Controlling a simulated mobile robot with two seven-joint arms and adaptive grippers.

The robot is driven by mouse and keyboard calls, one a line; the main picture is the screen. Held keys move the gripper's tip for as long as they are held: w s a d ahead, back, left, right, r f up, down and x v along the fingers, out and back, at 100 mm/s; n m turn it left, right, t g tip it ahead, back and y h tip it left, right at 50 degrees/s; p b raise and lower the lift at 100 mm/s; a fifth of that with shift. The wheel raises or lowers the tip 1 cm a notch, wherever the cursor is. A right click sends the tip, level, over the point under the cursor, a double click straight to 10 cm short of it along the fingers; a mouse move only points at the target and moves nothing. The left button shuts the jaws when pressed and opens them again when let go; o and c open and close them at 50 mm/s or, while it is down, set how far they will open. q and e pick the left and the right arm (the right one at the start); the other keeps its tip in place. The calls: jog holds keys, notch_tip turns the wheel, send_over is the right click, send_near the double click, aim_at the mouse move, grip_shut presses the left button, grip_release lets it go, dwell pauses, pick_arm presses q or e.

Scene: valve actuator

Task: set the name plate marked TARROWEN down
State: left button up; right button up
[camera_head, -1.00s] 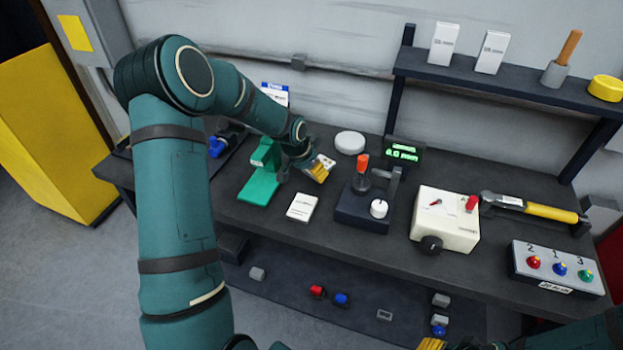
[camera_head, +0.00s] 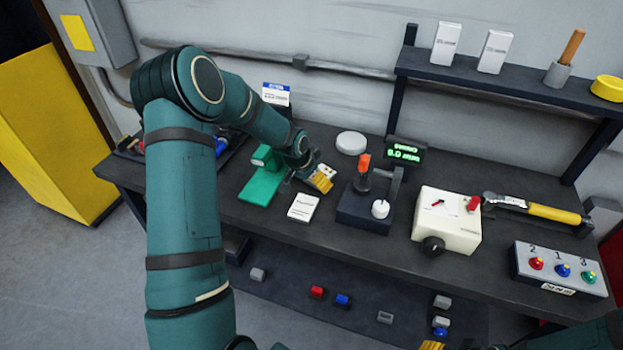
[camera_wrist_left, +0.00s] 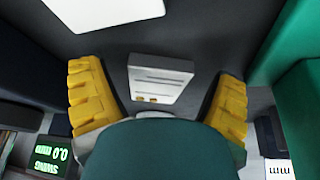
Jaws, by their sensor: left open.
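My left gripper (camera_head: 322,182) is over the bench, between the green stand (camera_head: 263,184) and the dark gauge block (camera_head: 364,214). In the left wrist view its yellow fingers (camera_wrist_left: 160,95) are spread apart. A small pale plate (camera_wrist_left: 160,78) with dark lines and two gold spots lies between them, with a gap on each side. It also shows beside the fingers in the head view (camera_head: 327,170). Its lettering is too small to read, so I cannot confirm TARROWEN. My right gripper (camera_head: 432,345) is barely in view at the bottom edge.
A white card or block (camera_head: 303,207) lies just in front of the left gripper. A white round disc (camera_head: 351,143) and a green-lit display (camera_head: 403,152) stand behind. A cream box (camera_head: 446,219) is to the right. Bare bench is narrow around the gripper.

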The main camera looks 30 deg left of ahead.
pick_arm(q)
jog(key=shift+r, duration=0.1)
jog(key=shift+s+r, duration=0.1)
jog(key=shift+r, duration=0.2)
jog(key=p+v, duration=0.1)
jog(key=v, duration=1)
jog(key=shift+r+p, duration=0.15)
jog(key=shift+p, duration=0.15)
jog(key=shift+s, duration=0.15)
